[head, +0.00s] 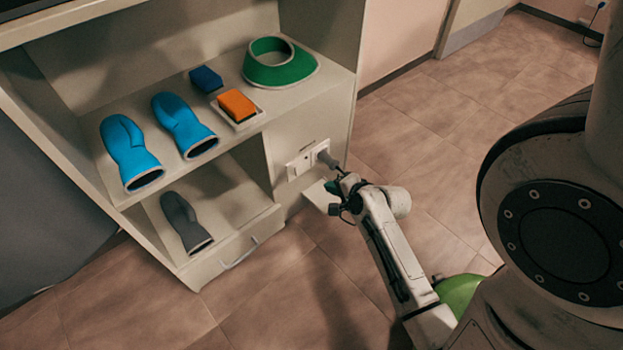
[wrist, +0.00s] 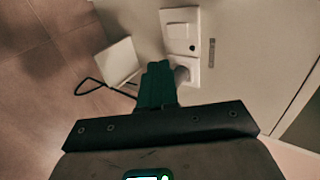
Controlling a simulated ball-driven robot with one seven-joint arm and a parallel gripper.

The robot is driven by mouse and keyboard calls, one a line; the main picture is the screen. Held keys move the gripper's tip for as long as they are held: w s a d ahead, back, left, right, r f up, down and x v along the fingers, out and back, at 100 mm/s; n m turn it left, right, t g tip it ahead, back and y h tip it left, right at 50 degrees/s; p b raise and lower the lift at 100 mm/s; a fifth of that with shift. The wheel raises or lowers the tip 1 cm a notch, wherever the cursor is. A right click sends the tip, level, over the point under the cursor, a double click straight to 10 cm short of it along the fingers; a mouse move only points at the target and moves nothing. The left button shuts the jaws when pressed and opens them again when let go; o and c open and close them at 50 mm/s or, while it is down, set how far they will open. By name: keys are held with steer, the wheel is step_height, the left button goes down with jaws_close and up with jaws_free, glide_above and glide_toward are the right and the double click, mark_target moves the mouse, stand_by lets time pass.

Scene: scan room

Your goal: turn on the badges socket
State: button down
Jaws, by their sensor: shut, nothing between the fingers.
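A white socket plate (head: 299,167) is on the light cabinet panel below the shelf. In the wrist view, the plate (wrist: 180,31) has a rocker switch at its upper end and a grey plug (wrist: 182,73) at its lower end. The plug (head: 326,157) also shows in the head view. A small label (wrist: 212,53) is beside the plate, too small to read. My gripper (head: 341,173) is shut and empty in front of the plate, close to the plug. In the wrist view, its fingers (wrist: 157,76) partly cover the plug; I cannot tell whether they touch it.
The shelf (head: 225,135) holds blue mitts (head: 128,150), an orange-topped block (head: 237,105), a blue block (head: 206,79) and a green collar (head: 280,68). A grey mitt (head: 184,222) lies below. Tiled floor is open at right.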

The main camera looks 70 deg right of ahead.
mark_target(300, 173)
steer(key=b+x, duration=0.2)
steer(key=x, duration=0.2)
steer(key=r+b+x, duration=0.1)
steer(key=b+x, duration=0.1)
steer(key=x, duration=0.3)
steer(key=w+b+x, duration=0.1)
steer(key=b+x, duration=0.2)
steer(key=x, duration=0.1)
steer(key=shift+d+r, duration=0.15)
steer(key=shift+d, duration=0.2)
steer(key=shift+w+r+p, duration=0.1)
steer(key=shift+w+p, duration=0.05)
steer(key=shift+p, duration=0.3)
steer(key=shift+d, duration=0.1)
